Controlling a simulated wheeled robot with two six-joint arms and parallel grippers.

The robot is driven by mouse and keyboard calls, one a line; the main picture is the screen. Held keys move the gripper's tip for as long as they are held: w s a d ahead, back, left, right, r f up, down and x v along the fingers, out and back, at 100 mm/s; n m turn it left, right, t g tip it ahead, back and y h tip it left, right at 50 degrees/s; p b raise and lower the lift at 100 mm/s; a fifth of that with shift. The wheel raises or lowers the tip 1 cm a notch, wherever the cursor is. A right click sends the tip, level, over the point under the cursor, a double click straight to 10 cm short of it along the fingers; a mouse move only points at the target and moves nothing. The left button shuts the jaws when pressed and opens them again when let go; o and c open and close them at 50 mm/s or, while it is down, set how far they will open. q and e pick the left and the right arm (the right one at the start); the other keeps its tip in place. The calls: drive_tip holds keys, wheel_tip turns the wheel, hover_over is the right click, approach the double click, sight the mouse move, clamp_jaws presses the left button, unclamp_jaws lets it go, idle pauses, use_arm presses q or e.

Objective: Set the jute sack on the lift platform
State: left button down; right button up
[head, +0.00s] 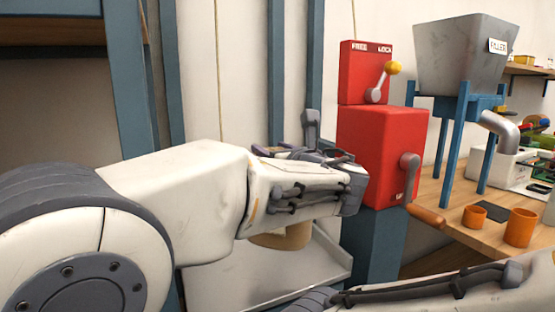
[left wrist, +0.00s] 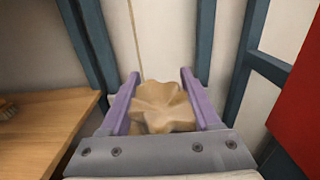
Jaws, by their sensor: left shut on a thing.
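The jute sack (left wrist: 163,106) is tan with a gathered, fluted top, and sits between the two purple fingers of my left gripper (left wrist: 160,76), which is shut on it. In the head view my left gripper (head: 300,157) is mostly hidden by my own wrist, and a tan part of the sack (head: 288,238) shows below it. The pale lift platform (head: 318,273) lies beneath, with a raised rim. The sack overlaps the platform in the picture; I cannot tell whether they touch. My right forearm crosses the lower right, with its gripper fingers out of sight.
A red box (head: 375,150) with a crank (head: 410,170) and a lever (head: 378,88) stands right of the platform. A grey hopper (head: 460,55) on blue legs stands on the wooden bench (head: 450,205), with orange cups (head: 520,227). Blue posts (head: 287,70) rise behind.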

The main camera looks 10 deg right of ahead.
use_arm(q)
drive_tip(key=w+a+f+b, duration=0.4)
drive_tip(key=a+f, duration=0.3)
drive_tip(key=f, duration=0.2)
drive_tip(key=shift+a, duration=0.25)
drive_tip(key=shift+w, duration=0.1)
drive_tip(key=shift+f+b, duration=0.15)
drive_tip(key=shift+b, duration=0.25)
drive_tip(key=shift+c, duration=0.5)
unclamp_jaws()
drive_tip(key=shift+f, duration=0.15)
